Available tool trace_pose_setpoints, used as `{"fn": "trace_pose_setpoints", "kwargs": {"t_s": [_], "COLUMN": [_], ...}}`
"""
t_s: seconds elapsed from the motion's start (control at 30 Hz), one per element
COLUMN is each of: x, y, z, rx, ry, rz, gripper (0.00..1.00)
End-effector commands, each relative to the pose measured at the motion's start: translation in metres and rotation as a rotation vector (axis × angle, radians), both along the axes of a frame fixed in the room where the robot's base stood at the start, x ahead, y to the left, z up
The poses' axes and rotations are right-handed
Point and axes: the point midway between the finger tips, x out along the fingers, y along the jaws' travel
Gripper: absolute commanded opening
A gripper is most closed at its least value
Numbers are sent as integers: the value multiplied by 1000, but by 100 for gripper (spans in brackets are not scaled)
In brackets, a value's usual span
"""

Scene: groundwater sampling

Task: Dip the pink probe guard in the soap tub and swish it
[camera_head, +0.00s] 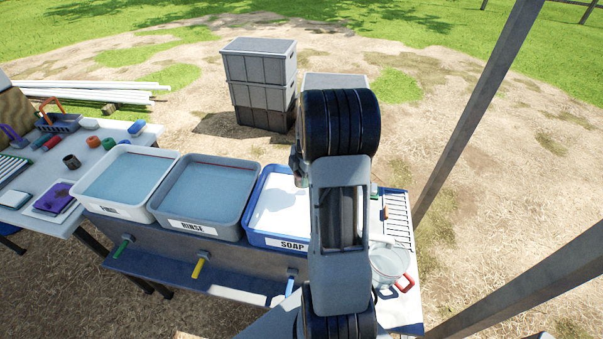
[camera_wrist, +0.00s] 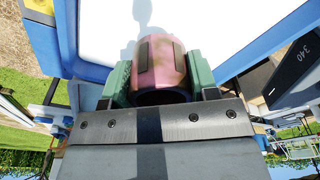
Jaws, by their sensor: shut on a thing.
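The pink probe guard (camera_wrist: 160,58) is a short, hollow, pink ring with darker patches in the wrist view. My gripper (camera_wrist: 158,78) is shut on it, with one green finger on each side. The blue soap tub (camera_head: 257,231), labelled SOAP and filled with white, stands at the right end of the row of tubs. In the wrist view the guard is over the white filling, inside the blue rim (camera_wrist: 262,42). A shadow falls on the white. I cannot tell whether the guard touches the surface. In the head view my arm hides the guard and the tub's right part.
A grey rinse tub (camera_head: 195,229) stands just left of the soap tub, and a paler tub (camera_head: 115,212) is beyond it. A clear pot with red handles (camera_head: 390,262) and a white rack (camera_head: 398,215) are to the right. Stacked crates (camera_head: 262,92) stand behind.

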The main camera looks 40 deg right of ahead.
Motion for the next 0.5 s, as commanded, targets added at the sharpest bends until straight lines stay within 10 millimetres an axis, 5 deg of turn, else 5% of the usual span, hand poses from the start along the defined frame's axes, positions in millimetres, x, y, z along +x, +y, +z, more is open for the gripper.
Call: {"fn": "trace_pose_setpoints", "kwargs": {"t_s": [0.5], "x": [-1], "y": [-1], "z": [-58], "rx": [0], "ry": [0], "rz": [-2], "gripper": [31]}}
